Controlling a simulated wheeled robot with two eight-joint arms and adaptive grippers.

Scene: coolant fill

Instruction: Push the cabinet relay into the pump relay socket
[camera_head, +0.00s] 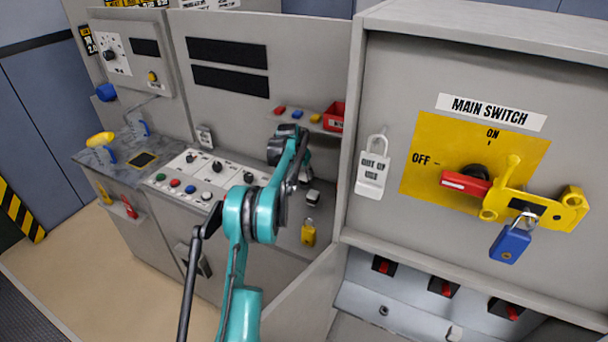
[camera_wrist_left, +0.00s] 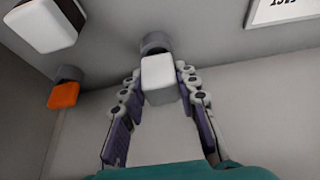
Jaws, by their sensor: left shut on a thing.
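The relay is a white block (camera_wrist_left: 160,80), centred in the left wrist view between the two fingers of my left gripper (camera_wrist_left: 158,82). The gripper is shut on it. A round grey socket-like piece (camera_wrist_left: 154,41) shows right behind the block's far end; I cannot tell whether the block is seated in it. In the head view my left gripper (camera_head: 301,170) is at the open cabinet, mostly hidden by my teal arm, and the held relay cannot be made out there. My right gripper is not in view.
Another white block on a dark base (camera_wrist_left: 42,24) and an orange block (camera_wrist_left: 64,94) are left in the wrist view. A red bin (camera_head: 334,116) is on the shelf. The main switch panel (camera_head: 475,160) stands close on the right.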

